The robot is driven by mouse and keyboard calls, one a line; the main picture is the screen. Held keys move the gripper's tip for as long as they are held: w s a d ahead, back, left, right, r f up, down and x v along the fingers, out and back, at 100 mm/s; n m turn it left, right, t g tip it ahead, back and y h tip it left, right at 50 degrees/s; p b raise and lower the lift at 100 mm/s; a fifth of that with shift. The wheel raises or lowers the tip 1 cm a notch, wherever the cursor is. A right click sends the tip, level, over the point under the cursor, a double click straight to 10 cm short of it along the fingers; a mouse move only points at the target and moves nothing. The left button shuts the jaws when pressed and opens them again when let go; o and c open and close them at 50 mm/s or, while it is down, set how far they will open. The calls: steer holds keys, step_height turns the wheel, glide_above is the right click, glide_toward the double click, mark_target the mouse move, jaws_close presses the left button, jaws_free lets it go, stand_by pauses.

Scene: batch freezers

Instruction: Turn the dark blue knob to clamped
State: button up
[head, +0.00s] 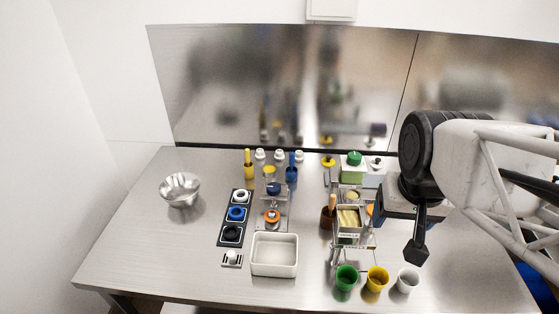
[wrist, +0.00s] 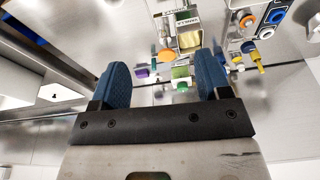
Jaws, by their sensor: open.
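The dark blue knob (head: 274,188) sits on the left machine, between a yellow knob (head: 269,171) behind it and an orange knob (head: 272,216) in front. In the wrist view the dark blue knob (wrist: 248,46) appears small, right of my fingers. Its setting cannot be read. My gripper (wrist: 162,80) is open and empty, its two blue fingers wide apart. In the head view my gripper (head: 415,240) hangs at the right of the table, well right of the knob and beyond the right machine (head: 352,220).
A dark panel (head: 232,225) with white, blue and black rings lies left of the left machine. A white bin (head: 274,254) stands in front. Green (head: 346,278), yellow (head: 377,278) and white cups stand front right. A metal bowl (head: 180,190) stands left, with bare table around it.

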steer(key=w+a+m, duration=0.2)
steer(key=w+a, duration=0.2)
steer(key=w, duration=0.5)
steer(key=m+g, duration=0.2)
steer(key=m, duration=0.4)
glide_above(274, 187)
step_height(274, 187, down, 14)
steer(key=shift+f, duration=0.2)
steer(key=shift+a+f, duration=0.15)
steer(key=shift+f, duration=0.15)
steer(key=shift+f, duration=3.75)
